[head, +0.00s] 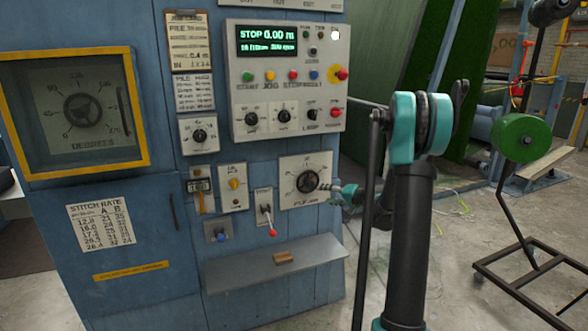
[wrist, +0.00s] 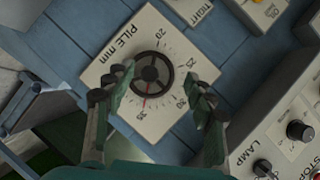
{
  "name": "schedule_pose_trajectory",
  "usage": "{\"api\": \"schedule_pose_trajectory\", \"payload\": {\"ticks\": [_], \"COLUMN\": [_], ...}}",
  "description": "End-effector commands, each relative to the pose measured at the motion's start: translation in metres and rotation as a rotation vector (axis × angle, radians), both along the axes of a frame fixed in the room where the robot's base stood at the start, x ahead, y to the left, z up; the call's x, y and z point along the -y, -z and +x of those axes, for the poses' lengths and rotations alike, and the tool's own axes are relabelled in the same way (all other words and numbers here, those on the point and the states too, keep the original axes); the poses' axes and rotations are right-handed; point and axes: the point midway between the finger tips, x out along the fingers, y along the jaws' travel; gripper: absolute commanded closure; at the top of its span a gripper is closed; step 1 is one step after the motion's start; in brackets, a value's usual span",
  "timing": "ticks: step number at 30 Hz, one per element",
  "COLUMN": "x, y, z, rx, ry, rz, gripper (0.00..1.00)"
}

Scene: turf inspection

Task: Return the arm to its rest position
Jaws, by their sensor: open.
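My gripper (head: 345,191) is at the right edge of the PILE mm dial plate in the head view, small and partly hidden behind my arm. In the wrist view my gripper (wrist: 163,82) is open and empty. Its two fingers show on either side of the dark round knob (wrist: 154,71), apart from it in the picture; the depth gap is unclear. The knob's red line points close to 35. The dial plate (wrist: 118,92) is white with black numbers. In the head view the dial knob (head: 308,181) sits low on the blue cabinet. My dark arm with teal joints rises right of centre.
A control panel (head: 240,75) with buttons and a green display reading STOP 0.00 m is above the dial. A grey shelf (head: 275,266) juts out below it. A yellow-framed gauge (head: 146,110) is at left. A green reel (head: 523,139) on a stand is at right.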

Motion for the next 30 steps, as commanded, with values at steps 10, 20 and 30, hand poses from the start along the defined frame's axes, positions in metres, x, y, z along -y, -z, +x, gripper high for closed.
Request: {"api": "schedule_pose_trajectory", "payload": {"ticks": [10, 20, 30], "x": [-0.055, -0.056, -0.02], "y": [0.013, 0.046, 0.085], "z": [-0.136, -0.275, -0.396], "rx": [-0.181, -0.326, -0.433], "ry": [-0.101, -0.149, -0.147], "rz": [-0.313, -0.626, -0.926], "gripper": [0.45, 0.45, 0.45]}}
